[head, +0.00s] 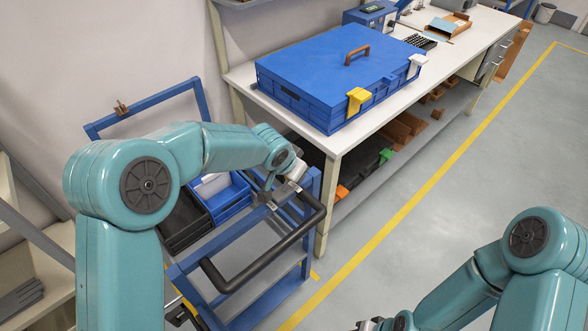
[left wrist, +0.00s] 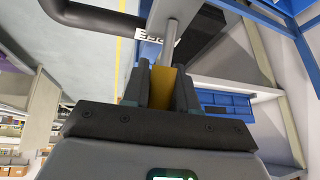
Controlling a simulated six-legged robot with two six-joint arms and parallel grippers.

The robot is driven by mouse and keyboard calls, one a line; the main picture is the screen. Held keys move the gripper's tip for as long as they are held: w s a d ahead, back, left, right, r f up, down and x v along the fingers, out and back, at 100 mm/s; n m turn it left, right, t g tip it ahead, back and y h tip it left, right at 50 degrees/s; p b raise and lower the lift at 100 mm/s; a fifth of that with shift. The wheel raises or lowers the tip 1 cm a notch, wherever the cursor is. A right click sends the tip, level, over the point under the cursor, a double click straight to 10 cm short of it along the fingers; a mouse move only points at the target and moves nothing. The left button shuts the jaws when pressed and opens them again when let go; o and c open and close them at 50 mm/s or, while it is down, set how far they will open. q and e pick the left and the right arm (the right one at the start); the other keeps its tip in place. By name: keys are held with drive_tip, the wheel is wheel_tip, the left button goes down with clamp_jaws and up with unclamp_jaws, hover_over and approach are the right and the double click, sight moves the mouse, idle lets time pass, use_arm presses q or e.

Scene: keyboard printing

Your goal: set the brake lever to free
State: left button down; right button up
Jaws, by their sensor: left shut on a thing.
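The brake lever (left wrist: 168,50) is a grey rod with a yellow grip in the left wrist view. My left gripper (left wrist: 160,88) is shut on the yellow grip. A white label (left wrist: 145,35) with dark letters lies just behind the rod, partly hidden, so I cannot read it fully. In the head view my left gripper (head: 268,194) is at the blue cart (head: 235,240), beside its black push handle (head: 275,253). There the gripper hides most of the lever. My right gripper (head: 370,324) is low at the bottom edge, partly cut off, away from the cart.
The cart carries a blue bin (head: 232,198) and a black bin (head: 184,222). A white workbench (head: 335,145) stands close behind the cart with a large blue case (head: 335,75) on it. Grey floor (head: 430,205) with a yellow line is clear to the right.

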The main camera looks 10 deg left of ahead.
use_arm(q)
drive_tip(key=c, duration=1)
unclamp_jaws()
drive_tip(key=shift+f, duration=0.1)
drive_tip(key=shift+o, duration=0.2)
drive_tip(key=b+v, duration=0.2)
drive_tip(key=v, duration=1.4)
